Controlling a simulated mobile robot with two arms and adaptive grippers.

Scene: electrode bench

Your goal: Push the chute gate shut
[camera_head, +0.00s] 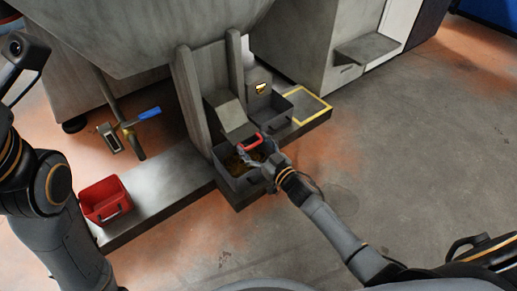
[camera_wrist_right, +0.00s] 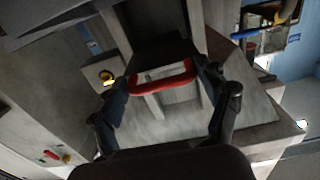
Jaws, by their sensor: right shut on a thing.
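The chute's red gate handle (camera_head: 250,142) sits at the lower front of the grey chute (camera_head: 229,110), below the large hopper. My right gripper (camera_head: 262,155) is shut on this handle. In the right wrist view the red handle (camera_wrist_right: 163,77) lies crosswise between the two dark fingers of the right gripper (camera_wrist_right: 165,85). How far the gate stands open cannot be told; the gripper and chute walls hide part of it. My left arm is at the left edge of the head view, and its gripper does not show.
A grey bin (camera_head: 226,181) with brownish contents stands under the chute. A second grey bin (camera_head: 287,119) stands to its right, beside a yellow-outlined area (camera_head: 313,104). A red bin (camera_head: 104,213) is on the platform's left end. A blue-handled valve (camera_head: 147,114) is behind it. Right floor is clear.

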